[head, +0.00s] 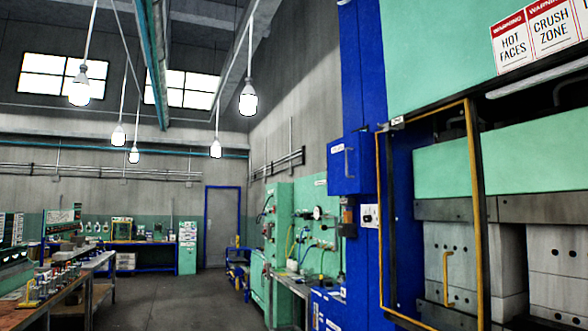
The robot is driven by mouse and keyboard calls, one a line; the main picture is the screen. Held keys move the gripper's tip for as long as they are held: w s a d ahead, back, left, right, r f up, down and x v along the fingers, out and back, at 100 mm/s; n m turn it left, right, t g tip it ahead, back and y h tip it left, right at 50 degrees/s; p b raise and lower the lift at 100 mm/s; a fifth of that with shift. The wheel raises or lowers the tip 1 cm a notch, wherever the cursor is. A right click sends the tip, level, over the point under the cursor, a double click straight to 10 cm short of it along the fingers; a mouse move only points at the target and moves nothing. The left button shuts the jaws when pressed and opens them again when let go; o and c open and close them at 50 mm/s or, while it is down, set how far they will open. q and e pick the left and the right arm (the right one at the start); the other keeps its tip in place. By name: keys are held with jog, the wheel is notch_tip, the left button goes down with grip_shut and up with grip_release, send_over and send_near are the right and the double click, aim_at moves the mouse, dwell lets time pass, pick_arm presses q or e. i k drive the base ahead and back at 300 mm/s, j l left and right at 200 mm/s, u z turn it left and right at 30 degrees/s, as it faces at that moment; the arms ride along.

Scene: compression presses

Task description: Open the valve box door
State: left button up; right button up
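A small blue box (343,178) with a white label and a grey vertical handle (347,161) is fixed to the side of the tall blue press column, right of centre in the head view. It looks like the valve box. Its door appears shut, with the handle on the front face. Neither of my grippers is in the head view, so their place relative to the box does not show.
A yellow-edged guard frame (474,215) stands in front of the green press at right. A green panel with gauges and hoses (317,234) is beyond the box. A workbench (52,304) is at lower left. The grey floor (170,300) between is clear.

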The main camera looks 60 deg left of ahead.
aim_at(339, 166)
jog(key=u, duration=1.5)
jog(key=i+j+u, duration=0.3)
jog(key=i, duration=0.25)
jog(key=i+j+u, duration=0.3)
jog(key=i, duration=0.25)
jog(key=i+u, duration=0.35)
jog(key=i, duration=0.25)
jog(key=i+j+z, duration=0.1)
jog(key=i+z, duration=0.2)
jog(key=i, duration=0.25)
jog(key=i+j+z, duration=0.2)
jog(key=i+z, duration=0.15)
jog(key=i, duration=0.15)
jog(key=i+j+z, duration=0.3)
jog(key=i, duration=0.2)
